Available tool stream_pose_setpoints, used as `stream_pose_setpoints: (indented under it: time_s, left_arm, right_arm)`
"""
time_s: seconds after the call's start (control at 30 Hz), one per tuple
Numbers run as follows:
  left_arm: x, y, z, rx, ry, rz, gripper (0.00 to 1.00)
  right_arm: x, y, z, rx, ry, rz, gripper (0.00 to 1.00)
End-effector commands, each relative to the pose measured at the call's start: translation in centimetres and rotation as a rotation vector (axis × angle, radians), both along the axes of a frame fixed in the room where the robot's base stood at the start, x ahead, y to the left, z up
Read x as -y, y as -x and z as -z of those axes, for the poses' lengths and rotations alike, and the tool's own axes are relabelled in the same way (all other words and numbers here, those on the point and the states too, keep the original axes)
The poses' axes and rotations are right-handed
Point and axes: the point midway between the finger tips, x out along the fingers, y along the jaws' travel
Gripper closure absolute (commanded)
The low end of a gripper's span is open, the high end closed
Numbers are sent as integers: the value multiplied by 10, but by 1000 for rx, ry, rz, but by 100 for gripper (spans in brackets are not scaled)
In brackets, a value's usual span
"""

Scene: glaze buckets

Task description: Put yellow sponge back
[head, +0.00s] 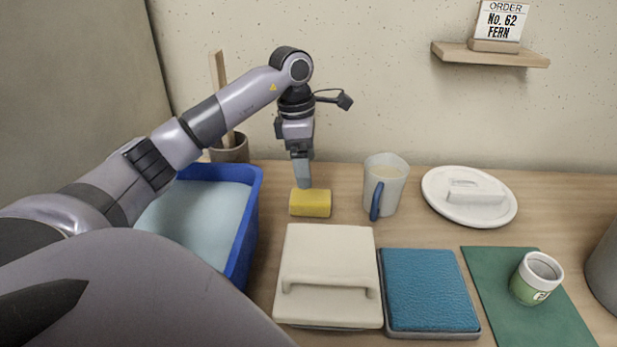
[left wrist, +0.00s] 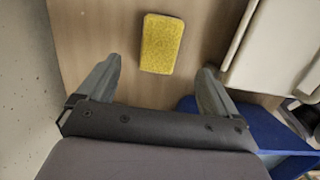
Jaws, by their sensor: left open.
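The yellow sponge (head: 310,203) lies on the wooden table, between the blue tub and the mug in the head view. In the left wrist view the sponge (left wrist: 161,44) lies flat on the wood, ahead of and between my two fingers. My left gripper (head: 303,182) points down just behind the sponge in the head view. In the left wrist view the left gripper (left wrist: 160,85) has its fingers wide apart, with nothing between them. My right gripper is not in view.
A blue tub (head: 243,225) of pale liquid stands left. A mug (head: 386,185) with a blue handle stands right of the sponge. A cream lidded box (head: 327,250), a blue pad (head: 428,290) and a green mat (head: 485,275) with a cup (head: 537,280) lie nearer. A white lid (head: 470,212) rests at right.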

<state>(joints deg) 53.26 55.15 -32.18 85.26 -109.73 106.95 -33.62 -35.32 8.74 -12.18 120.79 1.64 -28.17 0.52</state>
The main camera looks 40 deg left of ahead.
Motion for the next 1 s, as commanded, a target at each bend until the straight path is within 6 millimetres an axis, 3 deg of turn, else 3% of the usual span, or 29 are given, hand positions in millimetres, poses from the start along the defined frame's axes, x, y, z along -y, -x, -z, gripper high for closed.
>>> stream_pose_setpoints:
  time_s: [0.03,0.2,0.8,1.0]
  left_arm:
    - [-1,0,-10,2,-1,0,7]
    - [-2,2,-23,-1,-1,0,7]
    - [-2,2,-25,-1,0,0,7]
    - [-2,2,-47,0,0,0,7]
  right_arm:
    - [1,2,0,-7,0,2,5]
    - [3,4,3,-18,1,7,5]
    - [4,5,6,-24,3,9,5]
    - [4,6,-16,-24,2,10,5]
